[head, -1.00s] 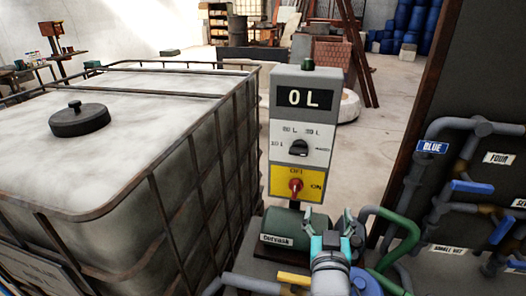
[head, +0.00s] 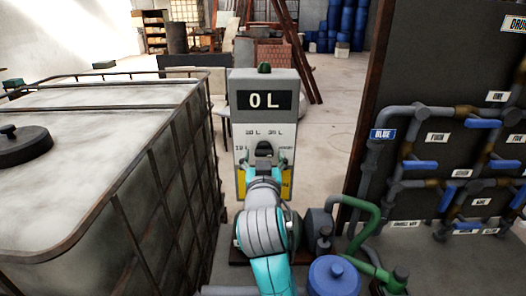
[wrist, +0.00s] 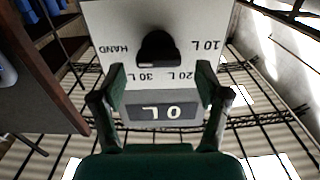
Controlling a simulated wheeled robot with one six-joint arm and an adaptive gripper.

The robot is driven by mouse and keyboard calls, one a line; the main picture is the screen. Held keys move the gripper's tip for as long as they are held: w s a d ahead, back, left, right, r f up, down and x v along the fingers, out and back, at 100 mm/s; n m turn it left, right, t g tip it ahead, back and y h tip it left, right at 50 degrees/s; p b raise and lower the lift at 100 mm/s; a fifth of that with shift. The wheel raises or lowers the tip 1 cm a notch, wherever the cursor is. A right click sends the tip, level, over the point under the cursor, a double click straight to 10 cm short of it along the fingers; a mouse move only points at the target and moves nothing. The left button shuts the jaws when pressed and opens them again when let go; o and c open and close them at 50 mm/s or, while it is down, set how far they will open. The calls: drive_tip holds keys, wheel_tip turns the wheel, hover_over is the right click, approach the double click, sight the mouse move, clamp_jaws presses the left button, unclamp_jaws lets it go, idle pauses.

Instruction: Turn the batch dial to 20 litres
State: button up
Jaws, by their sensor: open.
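The batch dial (head: 264,147) is a black knob on the white face of a grey control box (head: 237,100). Around it are marks for 10 L, 20 L, 30 L and HAND. In the wrist view, which is upside down, the dial (wrist: 158,48) shows just beyond the fingertips; I cannot tell surely which mark it points to. The display (head: 265,100) reads 0 L. My gripper (head: 264,161) is in front of the box, just below the dial in the head view. Its fingers are open and empty, one to each side of the dial in the wrist view (wrist: 161,72).
A yellow panel (head: 241,184) below the dial is mostly hidden by my arm. A caged white tank (head: 90,110) stands close on the left. Pipes with blue valve handles (head: 420,165) and a dark board stand on the right. A blue lidded container (head: 333,275) is low at front.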

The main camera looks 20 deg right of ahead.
sight(264, 153)
drive_tip(key=shift+x, duration=1.65)
drive_tip(key=shift+d, duration=0.1)
drive_tip(key=c, duration=1.2)
